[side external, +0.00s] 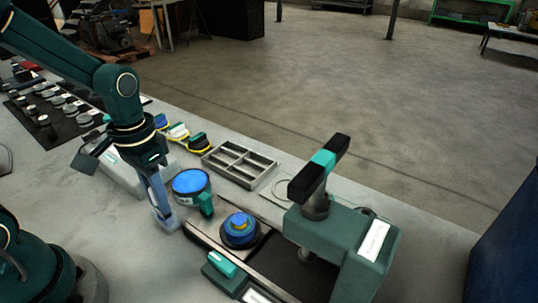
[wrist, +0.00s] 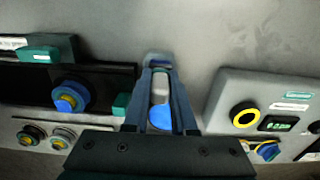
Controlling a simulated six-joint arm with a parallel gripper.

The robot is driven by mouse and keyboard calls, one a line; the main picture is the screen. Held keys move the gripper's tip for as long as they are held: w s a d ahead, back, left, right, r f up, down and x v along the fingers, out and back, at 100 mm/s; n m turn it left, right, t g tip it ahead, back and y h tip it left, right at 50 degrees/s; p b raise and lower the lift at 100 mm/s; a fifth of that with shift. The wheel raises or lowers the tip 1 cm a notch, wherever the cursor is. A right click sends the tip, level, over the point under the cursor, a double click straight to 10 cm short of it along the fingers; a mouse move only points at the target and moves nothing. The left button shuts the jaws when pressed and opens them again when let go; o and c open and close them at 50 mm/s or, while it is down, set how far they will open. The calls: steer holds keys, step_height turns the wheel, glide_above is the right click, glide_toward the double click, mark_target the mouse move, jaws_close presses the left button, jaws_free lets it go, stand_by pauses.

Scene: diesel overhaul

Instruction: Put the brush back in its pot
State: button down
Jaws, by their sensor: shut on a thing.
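My gripper (side external: 163,212) points down at the left of the pot (side external: 185,184), its fingertips low beside it. The pot is round, with a blue top and a teal handle on its right. In the wrist view the fingers (wrist: 158,66) are shut on a slim light-grey piece, which I take as the brush (wrist: 160,86). The fingers hide most of it, and its bristles cannot be made out. A blue patch shows between the fingers, and the pot's teal handle (wrist: 121,104) shows just left of them.
A blue hub (side external: 240,229) sits on the dark railed fixture right of the pot. A green press (side external: 342,245) stands at the right. A grey divided tray (side external: 240,163) lies behind. A grey meter box (wrist: 265,110) is near the gripper. Bare bench lies in front.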

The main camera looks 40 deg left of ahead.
steer(key=shift+f, duration=0.25)
steer(key=c, duration=0.7)
jaws_free()
steer(key=shift+o, duration=0.2)
steer(key=shift+o, duration=1.2)
steer(key=shift+r, duration=3.5)
